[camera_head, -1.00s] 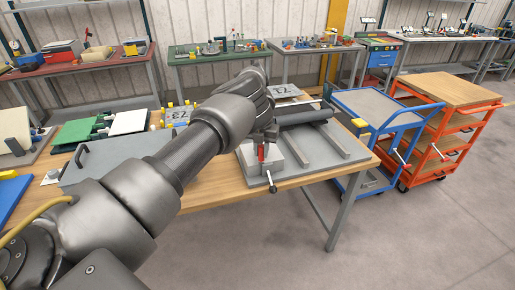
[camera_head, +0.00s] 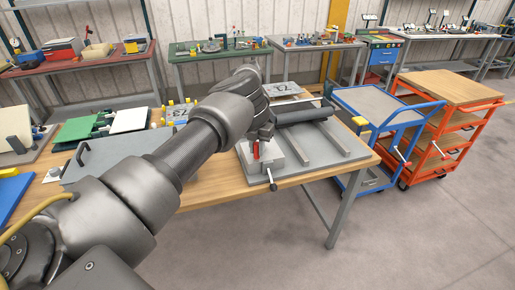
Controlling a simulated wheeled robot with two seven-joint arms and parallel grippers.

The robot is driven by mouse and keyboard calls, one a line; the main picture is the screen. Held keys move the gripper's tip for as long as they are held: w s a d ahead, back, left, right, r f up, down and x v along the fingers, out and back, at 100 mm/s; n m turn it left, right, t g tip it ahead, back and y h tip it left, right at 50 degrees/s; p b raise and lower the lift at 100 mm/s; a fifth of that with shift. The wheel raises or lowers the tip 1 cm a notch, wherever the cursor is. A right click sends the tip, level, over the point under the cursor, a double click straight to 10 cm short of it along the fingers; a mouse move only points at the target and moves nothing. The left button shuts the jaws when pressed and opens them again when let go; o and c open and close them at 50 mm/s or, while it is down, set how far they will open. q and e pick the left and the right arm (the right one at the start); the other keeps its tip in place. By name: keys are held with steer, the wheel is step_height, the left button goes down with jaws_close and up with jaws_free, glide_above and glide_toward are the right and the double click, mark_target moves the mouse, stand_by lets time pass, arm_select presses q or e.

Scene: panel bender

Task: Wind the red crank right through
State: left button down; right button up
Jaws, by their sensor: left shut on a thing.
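The panel bender (camera_head: 312,152) is a grey base plate with rails, a dark roller and a light block at its left, near the right end of the wooden bench. The red crank (camera_head: 256,151) shows as a small upright red piece at the block. A dark handle (camera_head: 273,187) hangs at the block's front edge. My left gripper (camera_head: 258,138) is over the block, shut on the red crank. My own arm and wrist hide much of the fingers and the grip. My right gripper is not in view.
A grey panel (camera_head: 110,160) and green and white boards lie on the bench to the left. A blue cart (camera_head: 378,110) and an orange cart (camera_head: 450,92) stand right of the bench. The floor in front of the carts is clear.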

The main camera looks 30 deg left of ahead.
arm_select(q)
steer(key=c, duration=1.3)
jaws_free()
steer(key=shift+a, duration=0.15)
steer(key=shift+o, duration=0.2)
steer(key=shift+r, duration=0.1)
steer(key=shift+r, duration=0.25)
step_height(320, 180, up, 9)
steer(key=shift+b, duration=0.7)
steer(key=shift+r, duration=0.6)
